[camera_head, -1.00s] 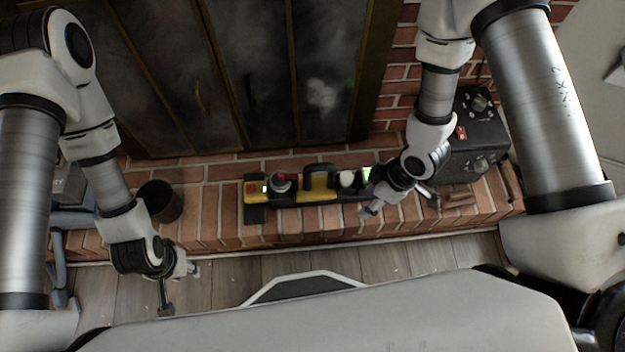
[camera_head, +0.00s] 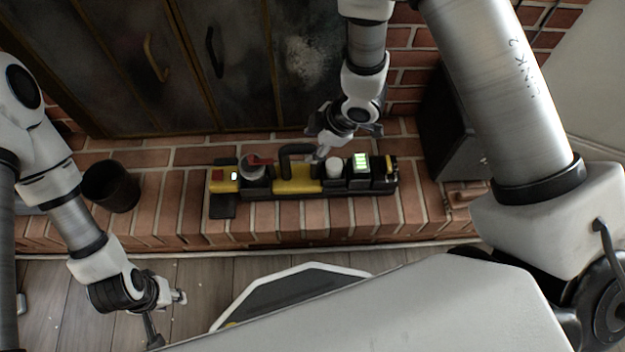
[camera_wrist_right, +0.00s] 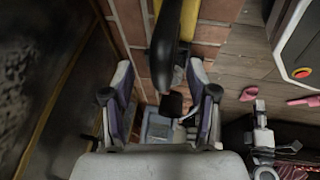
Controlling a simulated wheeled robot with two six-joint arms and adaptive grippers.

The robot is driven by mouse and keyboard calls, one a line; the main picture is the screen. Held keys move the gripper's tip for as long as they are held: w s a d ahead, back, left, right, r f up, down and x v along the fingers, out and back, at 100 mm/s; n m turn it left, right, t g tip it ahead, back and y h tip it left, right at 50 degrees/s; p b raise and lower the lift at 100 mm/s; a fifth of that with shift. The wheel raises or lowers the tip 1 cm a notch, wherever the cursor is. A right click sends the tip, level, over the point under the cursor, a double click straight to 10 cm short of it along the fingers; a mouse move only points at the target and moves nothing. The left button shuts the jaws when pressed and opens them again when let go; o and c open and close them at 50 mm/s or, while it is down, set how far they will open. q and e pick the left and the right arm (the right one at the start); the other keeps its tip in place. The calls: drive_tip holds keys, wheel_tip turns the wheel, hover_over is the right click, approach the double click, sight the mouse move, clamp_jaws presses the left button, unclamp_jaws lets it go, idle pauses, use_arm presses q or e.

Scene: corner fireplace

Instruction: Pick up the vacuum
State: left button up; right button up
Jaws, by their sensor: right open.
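The vacuum (camera_head: 300,187) is a long yellow-and-black device lying on the brick ledge in the head view. Its black handle (camera_head: 284,160) arches over the yellow middle; a white knob and a lit green panel sit to the right. My right gripper (camera_head: 318,150) is above the ledge, just right of the handle. In the right wrist view, my right gripper (camera_wrist_right: 162,98) is open, with the black handle (camera_wrist_right: 165,50) ahead between its fingers; contact cannot be told. My left gripper (camera_head: 168,315) is open and empty over the wooden floor, away from the vacuum.
A dark bucket (camera_head: 111,187) stands on the ledge to the left. A black box (camera_head: 455,125) stands at the right end. Dark fireplace doors (camera_head: 150,75) rise behind the ledge. Pink items (camera_wrist_right: 250,93) lie on the floor in the right wrist view.

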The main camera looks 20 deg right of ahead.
sight(310, 147)
drive_tip(key=x, duration=0.3)
drive_tip(key=shift+f+b, duration=0.15)
drive_tip(key=shift+b, duration=0.2)
use_arm(q)
drive_tip(key=shift+f, duration=0.7)
use_arm(e)
clamp_jaws()
drive_tip(key=shift+r, duration=0.2)
